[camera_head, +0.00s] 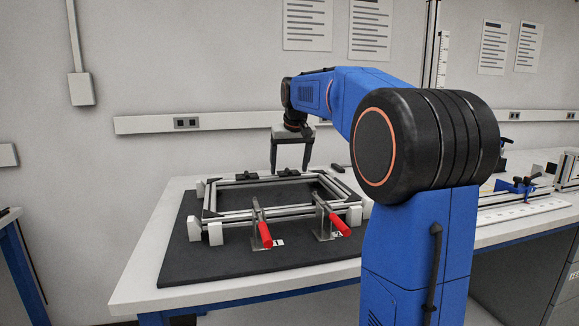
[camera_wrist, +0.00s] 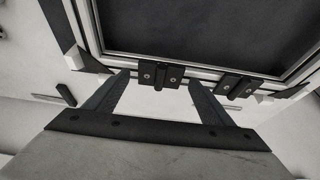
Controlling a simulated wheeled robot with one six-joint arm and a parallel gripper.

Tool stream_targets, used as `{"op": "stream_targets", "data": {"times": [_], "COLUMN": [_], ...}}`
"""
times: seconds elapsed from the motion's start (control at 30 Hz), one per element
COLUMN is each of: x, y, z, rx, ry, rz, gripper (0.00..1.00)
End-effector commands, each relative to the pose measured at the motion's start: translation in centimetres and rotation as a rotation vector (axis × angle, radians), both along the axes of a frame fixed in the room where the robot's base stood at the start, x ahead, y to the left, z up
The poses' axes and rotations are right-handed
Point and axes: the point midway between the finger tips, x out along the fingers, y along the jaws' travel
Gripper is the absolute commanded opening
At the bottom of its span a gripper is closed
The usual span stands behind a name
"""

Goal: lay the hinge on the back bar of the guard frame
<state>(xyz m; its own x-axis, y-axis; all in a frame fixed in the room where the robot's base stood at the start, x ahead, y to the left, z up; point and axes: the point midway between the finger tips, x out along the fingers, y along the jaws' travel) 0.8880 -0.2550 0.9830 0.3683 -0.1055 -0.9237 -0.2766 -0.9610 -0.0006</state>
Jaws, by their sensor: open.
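The guard frame (camera_head: 262,212) is a rectangle of silvery bars with black corner pieces, lying on a black mat. A black hinge (camera_head: 289,173) lies on its back bar, and it shows in the wrist view (camera_wrist: 158,74) with screw holes. A second black hinge (camera_head: 246,176) lies on the same bar to the left; it is on the right in the wrist view (camera_wrist: 238,85). My gripper (camera_head: 290,169) is open over the back bar. In the wrist view its fingers (camera_wrist: 160,77) stand on either side of the first hinge, with gaps visible.
Two red-handled clamps (camera_head: 265,235) (camera_head: 340,226) stand at the frame's front bar. White blocks (camera_head: 194,229) surround the frame. A small dark piece (camera_head: 337,169) lies on the white table behind the frame. Fixtures (camera_head: 520,186) stand on the bench at right.

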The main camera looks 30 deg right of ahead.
Motion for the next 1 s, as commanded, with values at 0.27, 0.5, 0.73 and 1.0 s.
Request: {"op": "stream_targets", "data": {"times": [0.27, 0.5, 0.73, 1.0], "x": [-1.3, -3.0, -4.1, -4.4], "y": [0.4, 0.9, 1.2, 1.3], "z": [3.5, 7.8, 10.4, 11.2], "rx": [-0.001, -0.001, 0.000, 0.000], "ry": [-0.003, -0.003, -0.001, -0.001], "rz": [0.000, 0.000, 0.000, 0.000], "gripper": [0.76, 0.76, 0.76, 0.76]}}
